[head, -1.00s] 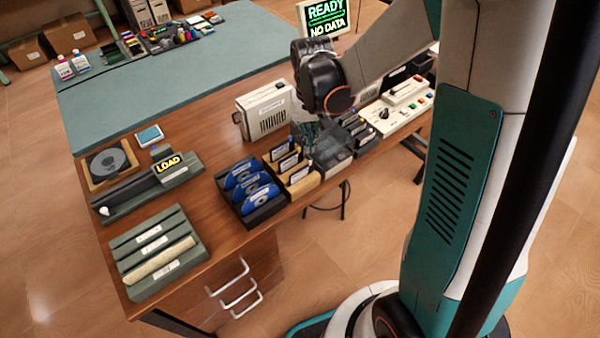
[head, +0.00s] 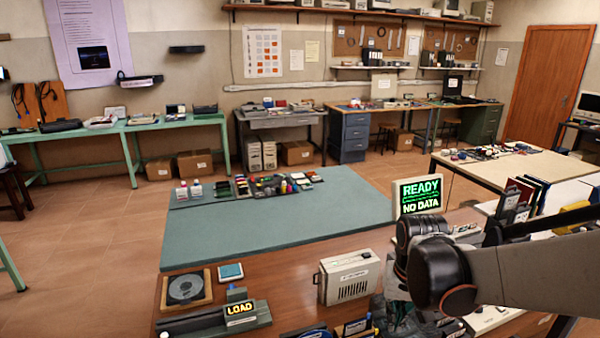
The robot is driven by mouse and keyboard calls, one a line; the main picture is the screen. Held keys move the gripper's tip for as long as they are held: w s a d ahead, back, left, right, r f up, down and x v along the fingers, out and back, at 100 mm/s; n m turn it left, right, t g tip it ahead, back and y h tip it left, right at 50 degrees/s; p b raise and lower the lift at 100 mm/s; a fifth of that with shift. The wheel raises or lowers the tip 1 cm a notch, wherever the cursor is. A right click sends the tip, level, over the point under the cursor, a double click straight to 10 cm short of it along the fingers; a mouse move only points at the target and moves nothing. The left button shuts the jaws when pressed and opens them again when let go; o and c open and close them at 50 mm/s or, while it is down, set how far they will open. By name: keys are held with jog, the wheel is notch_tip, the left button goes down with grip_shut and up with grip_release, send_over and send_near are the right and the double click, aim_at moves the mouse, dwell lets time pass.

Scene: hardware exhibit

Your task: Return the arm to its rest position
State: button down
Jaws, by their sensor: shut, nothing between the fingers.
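My arm (head: 520,268) comes in from the right edge of the head view and reaches left over the wooden desk. Its dark wrist joint (head: 440,275) hangs in front of the small screen. My gripper (head: 402,318) is below the wrist, low over the desk by the cards, partly hidden by the wrist and cut by the frame's lower edge. It is shut and holds nothing.
A beige box (head: 345,277) stands close left of my gripper. The screen (head: 418,194) reading "READY NO DATA" is behind the wrist. A LOAD device (head: 240,312) and disc plate (head: 187,287) sit further left. The green mat (head: 270,222) is mostly clear.

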jog(key=s+r+n+t+b, duration=0.1)
jog(key=s+r+t, duration=0.1)
jog(key=s+r, duration=0.2)
jog(key=s+a+r+t+b, duration=0.1)
jog(key=s+r+t, duration=0.2)
jog(key=s, duration=0.6)
jog(key=shift+a+r+n+t, duration=0.2)
jog(key=shift+r+n+t, duration=0.1)
jog(key=shift+r+n, duration=0.15)
